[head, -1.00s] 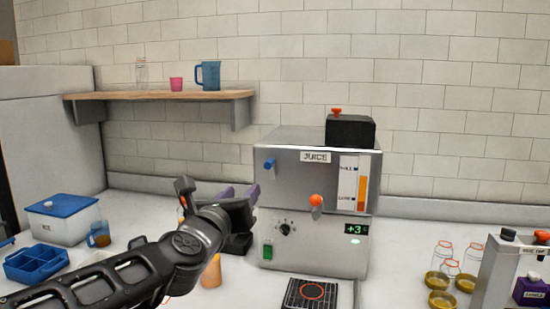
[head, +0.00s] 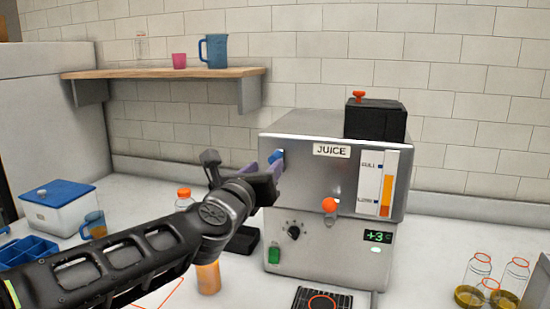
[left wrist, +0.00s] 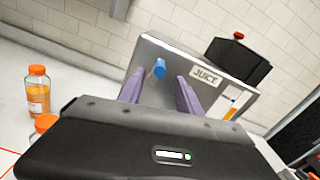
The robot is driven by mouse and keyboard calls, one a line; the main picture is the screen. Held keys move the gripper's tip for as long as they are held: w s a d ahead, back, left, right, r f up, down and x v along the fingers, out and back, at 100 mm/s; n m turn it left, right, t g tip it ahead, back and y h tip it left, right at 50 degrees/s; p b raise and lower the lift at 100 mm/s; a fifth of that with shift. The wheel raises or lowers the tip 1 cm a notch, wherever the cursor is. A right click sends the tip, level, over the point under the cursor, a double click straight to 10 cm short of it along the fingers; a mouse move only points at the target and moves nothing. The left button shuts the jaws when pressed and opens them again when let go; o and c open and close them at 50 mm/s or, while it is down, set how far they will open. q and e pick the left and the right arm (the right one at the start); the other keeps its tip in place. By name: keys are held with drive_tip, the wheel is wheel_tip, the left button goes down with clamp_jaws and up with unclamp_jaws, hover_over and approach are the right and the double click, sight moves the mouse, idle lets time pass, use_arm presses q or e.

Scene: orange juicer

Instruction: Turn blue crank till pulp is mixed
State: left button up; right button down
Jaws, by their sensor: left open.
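The steel juice machine (head: 320,200) stands on the counter with a JUICE label on its front. Its small blue crank (head: 276,156) sticks out at the upper left of the front. In the left wrist view the blue crank (left wrist: 159,68) shows between the purple fingers. My left gripper (head: 268,166) is open at the crank, its fingers to either side of it in the wrist view. I cannot tell whether they touch it. The gripper body hides part of the machine's left edge. My right gripper is not in view.
An orange-capped bottle (left wrist: 38,92) stands left of the machine. A red knob (head: 329,205) and a level gauge (head: 388,185) are on the machine's front. A black drip grate (head: 318,300) lies below. Glass bottles (head: 512,275) stand at the right. A shelf (head: 165,73) hangs at upper left.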

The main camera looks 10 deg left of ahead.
sight(271, 162)
use_arm(q)
drive_tip(key=w, duration=0.2)
drive_tip(key=w+p, duration=0.1)
drive_tip(key=w, duration=0.4)
drive_tip(key=shift+w+d, duration=0.25)
drive_tip(key=shift+c, duration=0.3)
clamp_jaws()
